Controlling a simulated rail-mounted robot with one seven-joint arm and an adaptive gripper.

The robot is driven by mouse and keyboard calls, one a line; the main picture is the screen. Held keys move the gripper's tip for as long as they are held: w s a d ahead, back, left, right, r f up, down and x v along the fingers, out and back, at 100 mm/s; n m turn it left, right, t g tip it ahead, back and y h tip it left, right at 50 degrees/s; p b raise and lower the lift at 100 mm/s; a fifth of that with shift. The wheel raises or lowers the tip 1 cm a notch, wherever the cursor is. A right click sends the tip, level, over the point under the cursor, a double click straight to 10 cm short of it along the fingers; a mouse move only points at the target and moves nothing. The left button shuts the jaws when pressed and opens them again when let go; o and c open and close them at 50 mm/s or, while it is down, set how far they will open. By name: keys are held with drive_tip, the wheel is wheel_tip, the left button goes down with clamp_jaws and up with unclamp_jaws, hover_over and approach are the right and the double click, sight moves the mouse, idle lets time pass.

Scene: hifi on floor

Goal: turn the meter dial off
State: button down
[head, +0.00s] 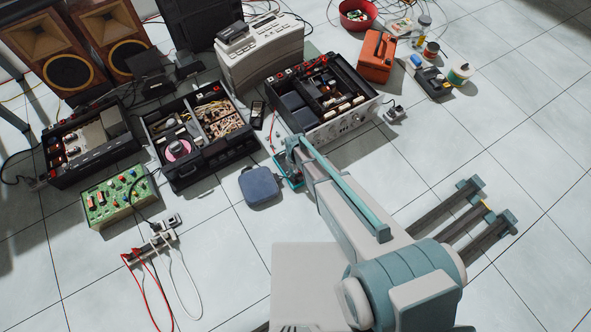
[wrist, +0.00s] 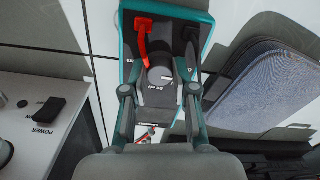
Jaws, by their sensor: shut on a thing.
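The meter (wrist: 166,12) has a teal edge and a dark face, and shows in the wrist view ahead of my gripper. A red plug with a red lead and a black plug are at its far end. A grey round dial (wrist: 160,76) is in the middle of its face, with printed marks including "OFF" near it. My gripper (wrist: 157,88) has one finger on each side of the dial and is shut on it; the exact contact is partly hidden. In the head view the meter (head: 290,184) lies on the floor, mostly covered by my arm.
A blue-grey padded case (head: 260,186) lies left of the meter. An open amplifier (head: 325,100) stands just behind it. A white power strip (head: 150,246) with red and white cables lies at lower left.

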sight(296, 171)
drive_tip(key=c, duration=0.9)
unclamp_jaws()
wheel_tip(296, 171, up, 12)
